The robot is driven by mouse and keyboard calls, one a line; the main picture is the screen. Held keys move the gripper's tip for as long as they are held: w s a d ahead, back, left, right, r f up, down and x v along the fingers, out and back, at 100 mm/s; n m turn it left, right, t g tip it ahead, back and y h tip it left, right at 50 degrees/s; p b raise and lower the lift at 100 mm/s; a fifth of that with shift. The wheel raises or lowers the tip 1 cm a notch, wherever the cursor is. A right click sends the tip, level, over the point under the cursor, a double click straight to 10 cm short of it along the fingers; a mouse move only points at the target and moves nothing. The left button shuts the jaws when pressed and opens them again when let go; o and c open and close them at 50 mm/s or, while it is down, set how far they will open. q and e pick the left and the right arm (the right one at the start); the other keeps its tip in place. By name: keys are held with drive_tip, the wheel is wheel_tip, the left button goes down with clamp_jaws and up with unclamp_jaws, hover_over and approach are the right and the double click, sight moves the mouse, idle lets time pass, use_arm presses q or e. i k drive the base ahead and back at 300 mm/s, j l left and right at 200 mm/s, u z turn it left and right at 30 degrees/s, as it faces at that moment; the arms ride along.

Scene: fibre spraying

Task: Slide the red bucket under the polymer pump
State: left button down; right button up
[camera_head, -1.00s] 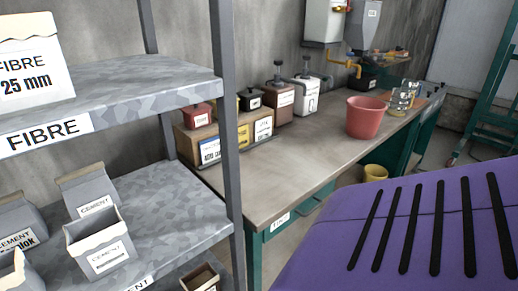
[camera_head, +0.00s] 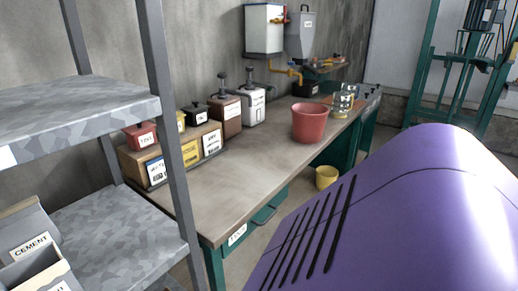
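The red bucket (camera_head: 309,123) stands upright on the workbench (camera_head: 240,165), near its far right part. Pump-topped containers stand on the bench against the wall: a brown one (camera_head: 225,117) and a white one (camera_head: 252,106). I cannot tell from their labels which is the polymer pump. A wall-mounted white tank (camera_head: 264,30) and a grey hopper (camera_head: 300,38) hang behind the bench, with yellow pipework (camera_head: 286,69) below. Neither of my grippers is in view.
Small labelled boxes sit on a wooden stand (camera_head: 143,166) on the bench. Glass jars (camera_head: 343,101) stand behind the bucket. A yellow bucket (camera_head: 326,177) is on the floor. A purple ribbed body (camera_head: 400,210) fills the lower right.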

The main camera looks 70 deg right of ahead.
sight(309, 119)
drive_tip(key=z, duration=2.55)
